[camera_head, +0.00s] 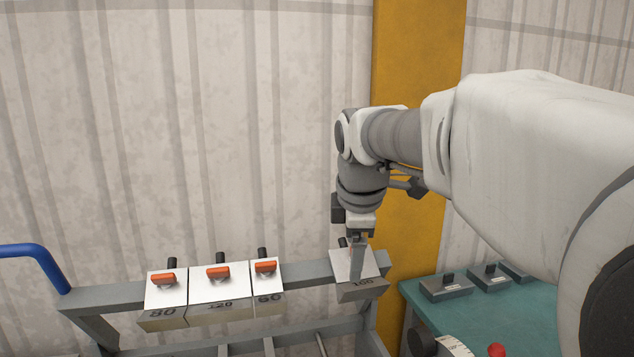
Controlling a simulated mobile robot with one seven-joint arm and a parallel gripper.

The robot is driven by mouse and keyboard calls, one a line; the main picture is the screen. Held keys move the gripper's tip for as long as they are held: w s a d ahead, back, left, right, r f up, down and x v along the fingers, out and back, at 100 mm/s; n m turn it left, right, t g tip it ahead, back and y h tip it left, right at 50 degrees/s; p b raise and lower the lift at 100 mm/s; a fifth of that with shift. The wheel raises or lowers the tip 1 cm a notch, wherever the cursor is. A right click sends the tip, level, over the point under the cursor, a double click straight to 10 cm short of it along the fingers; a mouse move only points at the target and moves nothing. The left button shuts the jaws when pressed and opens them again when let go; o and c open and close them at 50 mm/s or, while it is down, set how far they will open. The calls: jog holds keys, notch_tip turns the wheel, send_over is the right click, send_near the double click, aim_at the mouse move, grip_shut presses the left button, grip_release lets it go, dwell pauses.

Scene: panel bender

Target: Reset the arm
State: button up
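My gripper (357,258) points straight down at the right end of a grey rack. Its fingers are in front of a wedge-shaped metal block (346,288) marked 100. The fingers cover the place where the other blocks have an orange handle. I cannot tell whether they are open, touching the block or shut on something. My white and grey arm reaches in from the right, bent down at the wrist.
Several similar blocks with orange handles sit left on the rack (308,274), including one marked 80 (165,292) and one marked 120 (219,286). A blue bar (50,270) is at far left. A teal table (440,309) with small grey blocks stands right, by a yellow post (415,60).

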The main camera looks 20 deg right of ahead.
jog(key=s+a+r+m+t, duration=0.1)
jog(key=s+a+m, duration=0.15)
jog(key=s, duration=0.25)
jog(key=s+a+m+t, duration=0.1)
jog(key=s+m, duration=0.2)
jog(key=s, duration=0.1)
jog(key=s+a+f+m+y, duration=0.1)
jog(key=s+a+f+m, duration=0.1)
jog(key=s+f+m, duration=0.6)
jog(key=shift+s+a+f+m+g, duration=0.4)
jog(key=shift+s+m, duration=0.15)
jog(key=shift+s, duration=0.55)
